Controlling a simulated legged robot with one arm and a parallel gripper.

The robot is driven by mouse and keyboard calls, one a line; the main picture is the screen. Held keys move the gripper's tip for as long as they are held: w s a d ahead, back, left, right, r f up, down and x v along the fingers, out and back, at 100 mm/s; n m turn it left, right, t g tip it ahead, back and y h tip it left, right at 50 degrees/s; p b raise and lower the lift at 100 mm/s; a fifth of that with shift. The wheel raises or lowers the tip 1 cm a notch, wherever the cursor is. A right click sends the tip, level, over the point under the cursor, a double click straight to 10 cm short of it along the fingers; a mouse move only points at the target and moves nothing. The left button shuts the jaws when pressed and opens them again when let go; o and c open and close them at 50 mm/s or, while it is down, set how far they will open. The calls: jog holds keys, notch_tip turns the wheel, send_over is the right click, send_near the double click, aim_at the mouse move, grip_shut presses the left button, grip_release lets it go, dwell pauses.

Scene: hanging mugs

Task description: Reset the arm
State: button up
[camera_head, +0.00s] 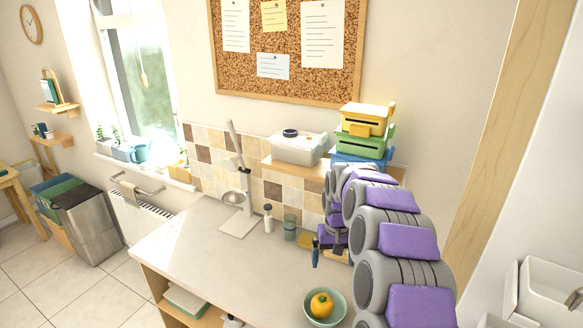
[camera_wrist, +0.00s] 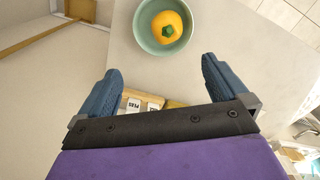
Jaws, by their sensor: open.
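My gripper (camera_wrist: 160,65) is open, its two blue fingers wide apart with nothing held between them. In the head view, my purple and grey arm reaches down over the right part of the counter, and a blue finger (camera_head: 315,252) shows above the worktop. A pale stand (camera_head: 240,218) with an upright post is at the counter's back left, left of my gripper. A whitish rounded thing (camera_head: 233,198) is at the post; I cannot tell whether it is a hanging mug. A teal mug (camera_head: 140,152) sits on the windowsill.
A bottle (camera_head: 268,219) and a glass (camera_head: 290,229) stand near the wall. Stacked boxes (camera_head: 365,120) are behind my arm. The counter's left is clear.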

jog(key=s+a+r+g+b, duration=0.1)
jog(key=s+r+b, duration=0.15)
jog(key=s, duration=1.35)
jog(key=s+a+r+b, duration=0.1)
jog(key=s+r+b, duration=0.15)
jog(key=s, duration=1.35)
jog(key=s+f+b, duration=0.2)
jog(key=s+f, duration=0.3)
jog(key=s, duration=0.8)
jog(key=shift+d+g, duration=0.4)
jog(key=shift+f, duration=0.1)
jog(key=shift+c, duration=0.4)
